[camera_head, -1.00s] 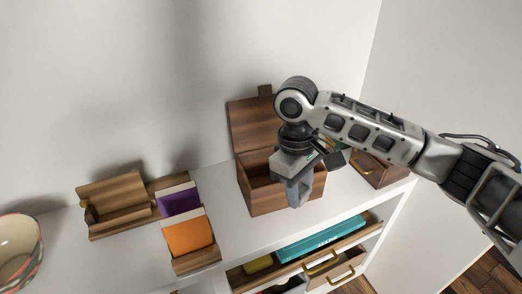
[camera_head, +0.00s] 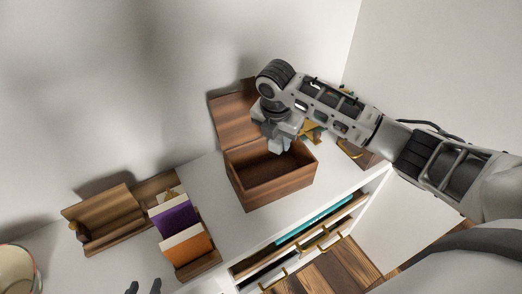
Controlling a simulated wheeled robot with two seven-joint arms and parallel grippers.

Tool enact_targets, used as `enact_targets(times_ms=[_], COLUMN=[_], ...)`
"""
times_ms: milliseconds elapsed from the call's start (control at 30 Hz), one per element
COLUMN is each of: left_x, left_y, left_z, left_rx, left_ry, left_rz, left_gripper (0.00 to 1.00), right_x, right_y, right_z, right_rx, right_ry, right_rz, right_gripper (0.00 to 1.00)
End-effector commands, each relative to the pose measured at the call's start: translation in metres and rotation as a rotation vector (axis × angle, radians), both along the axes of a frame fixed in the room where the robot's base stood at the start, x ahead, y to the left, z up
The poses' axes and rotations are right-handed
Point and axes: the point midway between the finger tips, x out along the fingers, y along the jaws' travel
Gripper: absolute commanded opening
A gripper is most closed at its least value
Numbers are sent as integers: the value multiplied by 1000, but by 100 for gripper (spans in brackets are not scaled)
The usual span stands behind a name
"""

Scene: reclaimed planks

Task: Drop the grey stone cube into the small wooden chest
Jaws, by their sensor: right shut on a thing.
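The small wooden chest (camera_head: 275,190) stands on the white top with its lid (camera_head: 234,124) tilted back, and its inside is open to view. My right gripper (camera_head: 281,147) is over the chest's back edge, shut on a small grey thing that looks like the grey stone cube. The cube blends with the grey fingers, so its outline is hard to make out. Two dark fingertips of my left gripper (camera_head: 143,288) show apart at the bottom edge, with nothing seen between them.
A wooden holder with purple (camera_head: 174,217) and orange cards (camera_head: 187,251) stands left of the chest. A pale bowl (camera_head: 17,270) is at the lower left. Open drawers (camera_head: 318,242) jut out below the chest, one with a teal item. Another wooden piece (camera_head: 360,153) is behind my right arm.

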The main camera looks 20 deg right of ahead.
Motion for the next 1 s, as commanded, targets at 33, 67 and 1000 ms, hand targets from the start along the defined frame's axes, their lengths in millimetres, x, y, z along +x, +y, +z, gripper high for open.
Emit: enact_targets(times_ms=[33,67,1000], left_x=[-1,-2,-4], left_y=[0,0,-3], left_z=[-1,-1,-2], left_rx=[-1,0,-4], left_ry=[3,4,9], left_rz=[0,0,-4], left_gripper=[36,36,36], right_x=[-1,-1,0], right_y=[0,0,0], right_z=[-7,-10,-50], right_rx=[-2,-1,-1], right_ry=[4,4,1], right_rz=[-1,-2,-1], right_gripper=[8,8,58])
